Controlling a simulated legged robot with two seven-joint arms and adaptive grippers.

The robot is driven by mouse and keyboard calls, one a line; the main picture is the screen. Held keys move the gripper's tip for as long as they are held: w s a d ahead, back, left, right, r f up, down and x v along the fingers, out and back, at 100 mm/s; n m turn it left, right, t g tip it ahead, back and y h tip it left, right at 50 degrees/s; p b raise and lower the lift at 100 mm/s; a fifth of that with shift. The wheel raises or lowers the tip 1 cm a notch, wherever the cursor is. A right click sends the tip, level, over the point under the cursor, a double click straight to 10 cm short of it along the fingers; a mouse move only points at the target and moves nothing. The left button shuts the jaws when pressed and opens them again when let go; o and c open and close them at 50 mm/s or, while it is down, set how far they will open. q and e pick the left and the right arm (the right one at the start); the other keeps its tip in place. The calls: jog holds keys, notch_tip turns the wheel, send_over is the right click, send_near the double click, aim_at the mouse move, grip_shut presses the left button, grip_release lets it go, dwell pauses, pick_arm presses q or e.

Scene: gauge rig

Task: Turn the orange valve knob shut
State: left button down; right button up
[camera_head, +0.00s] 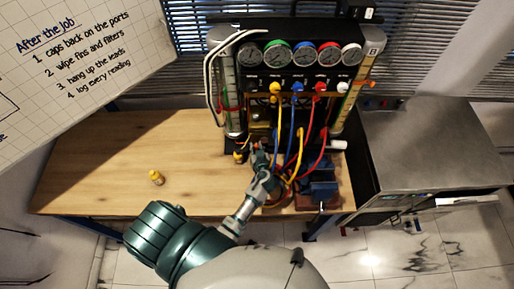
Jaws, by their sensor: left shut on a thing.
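My left gripper (257,156) reaches in at the foot of the gauge rig (298,34), among the hoses. A small orange-red fitting (368,83) sticks out at the rig's right column, apart from the gripper. My right gripper is not in view.
Yellow, blue and red hoses hang close around the gripper. A small yellow fitting (156,177) stands on the wooden bench (105,150), whose left part is otherwise clear. A grey metal cabinet (425,145) stands to the right. A whiteboard (75,70) is at upper left.

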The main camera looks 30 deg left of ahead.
pick_arm(q)
jog(key=shift+d+f, duration=0.15)
jog(key=shift+s+h, duration=0.1)
jog(key=shift+h, duration=0.2)
jog(key=shift+s+a+m+t+h+p, duration=0.15)
jog(key=shift+a+m+t+h+p, duration=0.2)
jog(key=shift+m+t+h+p, duration=0.5)
jog(key=shift+m+h, duration=0.65)
jog(key=shift+m, duration=0.3)
jog(key=shift+m+t+h+p, duration=0.35)
jog(key=shift+m+h+p, duration=0.15)
jog(key=m+h, duration=0.3)
jog(key=a+m+h, duration=0.1)
jog(key=h, duration=0.1)
jog(key=shift+f+t, duration=0.15)
jog(key=shift+t, duration=0.25)
jog(key=shift+m+h, duration=1.2)
jog(key=m+g+h+b, duration=0.1)
jog(key=m+h, duration=0.1)
jog(key=m+g+h+b, duration=0.1)
jog(key=m+g+h, duration=0.1)
jog(key=m+g+h+b, duration=0.1)
jog(key=m+h+b, duration=0.1)
jog(key=m+h, duration=0.1)
jog(key=shift+w+a, duration=0.3)
jog(key=shift+a, duration=0.05)
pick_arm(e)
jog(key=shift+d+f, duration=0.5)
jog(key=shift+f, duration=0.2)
